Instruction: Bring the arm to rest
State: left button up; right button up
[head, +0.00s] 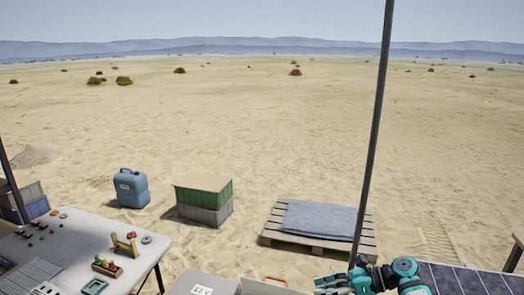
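My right arm, teal and black, comes in at the bottom right. Its gripper (328,284) points left, low in the picture, near the grey box marked 12 V. The fingers are small and partly cut by the bottom edge, so I cannot tell whether they are open or shut. I see nothing clearly held in it.
A white table (110,234) with small artifacts and trays is at left. A blue jerrycan (131,188), a green and grey crate stack (204,199) and a pallet (286,238) with a grey folded cloth (318,217) stand on sand. A thin pole (375,120) rises near my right arm. Solar panels (460,280) lie right.

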jog(key=s+a+f+n+g+h, duration=0.1)
jog(key=s+f+n+h, duration=0.3)
jog(key=s+f+n, duration=0.5)
jog(key=s+f+n+g+h, duration=0.1)
jog(key=s+f+n+h, duration=0.35)
jog(key=s, duration=0.65)
jog(key=s+d+r+n+t+h, duration=0.1)
jog(key=s+d+r+n+h, duration=0.15)
jog(key=s+n, duration=0.5)
jog(key=s+d+r+n+t+h, duration=0.25)
jog(key=s+n, duration=0.25)
jog(key=s, duration=0.5)
notch_tip(320, 180, down, 33)
jog(key=s+g+b, duration=0.2)
jog(key=b, duration=0.4)
pick_arm(q)
notch_tip(320, 180, down, 10)
jog(key=b, duration=0.4)
jog(key=shift+w, duration=0.15)
pick_arm(e)
jog(key=s+d+f+g, duration=0.1)
jog(key=s+d+f, duration=0.2)
jog(key=s+f, duration=1.3)
notch_tip(320, 180, down, 3)
